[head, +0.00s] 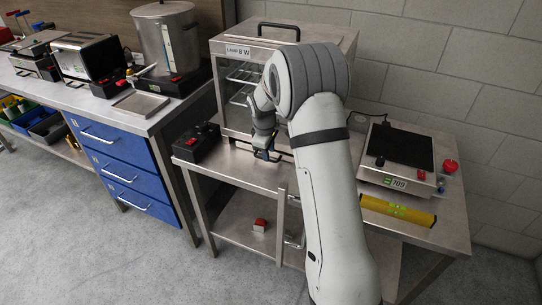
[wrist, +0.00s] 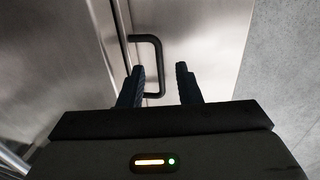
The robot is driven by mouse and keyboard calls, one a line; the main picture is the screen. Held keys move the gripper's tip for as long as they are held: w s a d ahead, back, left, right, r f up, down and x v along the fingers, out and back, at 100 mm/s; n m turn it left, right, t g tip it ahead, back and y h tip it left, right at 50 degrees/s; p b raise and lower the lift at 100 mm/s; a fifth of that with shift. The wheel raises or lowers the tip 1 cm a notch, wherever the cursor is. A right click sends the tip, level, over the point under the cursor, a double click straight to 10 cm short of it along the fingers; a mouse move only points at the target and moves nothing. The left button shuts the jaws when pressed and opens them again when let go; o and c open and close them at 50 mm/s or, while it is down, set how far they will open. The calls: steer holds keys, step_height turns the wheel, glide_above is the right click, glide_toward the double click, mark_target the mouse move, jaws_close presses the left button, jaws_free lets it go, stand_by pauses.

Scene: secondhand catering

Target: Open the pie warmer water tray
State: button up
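The pie warmer (head: 232,88) is a steel cabinet with a glass front and wire racks, standing on a steel table. My arm hides its right part. My gripper (head: 264,153) is low in front of the warmer, pointing down. In the wrist view my gripper (wrist: 162,75) is open, its two dark fingers apart. A black bar handle (wrist: 148,38) on a brushed steel panel (wrist: 190,35) shows there. The handle's outer bar lies between the fingers in the picture, with the left finger overlapping the handle's opening. No contact is clear. The water tray cannot be told apart from the panel.
A black box with red knobs (head: 197,142) sits left of the warmer. A scale (head: 402,158) and yellow level (head: 397,209) lie to the right. A red-topped object (head: 260,225) is on the lower shelf. The counter with blue drawers (head: 122,170) stands left; floor between is clear.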

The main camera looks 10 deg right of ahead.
steer(key=shift+w+d+f, duration=0.1)
steer(key=shift+f, duration=0.65)
steer(key=shift+w+d+f, duration=0.1)
steer(key=shift+f, duration=0.65)
steer(key=shift+c, duration=0.4)
jaws_close()
